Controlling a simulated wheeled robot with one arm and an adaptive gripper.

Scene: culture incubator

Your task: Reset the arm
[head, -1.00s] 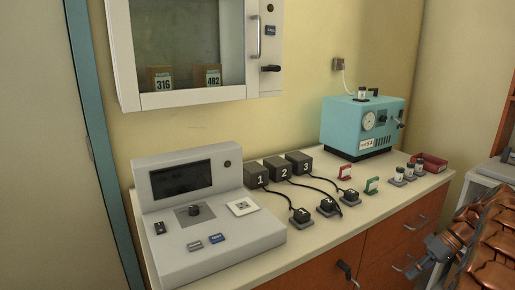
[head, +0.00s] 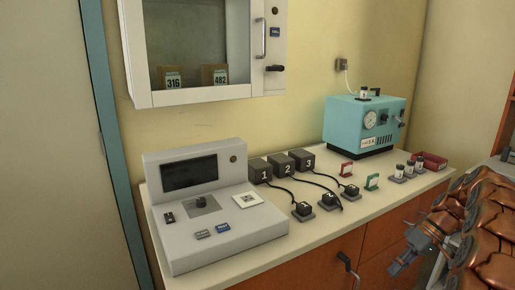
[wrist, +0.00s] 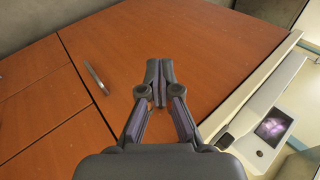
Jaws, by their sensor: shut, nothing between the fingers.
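My gripper (wrist: 157,84) is in the middle of the wrist view, with its two dark fingers closed together and nothing between them. Behind it in that view are the orange-brown cabinet fronts. In the head view my gripper (head: 398,265) shows at the lower right, at the end of my copper-coloured arm. It is in front of the cabinet below the counter and appears apart from the things on the counter.
The counter (head: 318,228) holds a grey control console (head: 215,215), numbered black boxes (head: 281,163), plugs on cables, and a teal machine (head: 362,125). A wall cabinet (head: 200,98) hangs above. Drawer handles (head: 347,262) stick out from the front; one also shows in the wrist view (wrist: 97,78).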

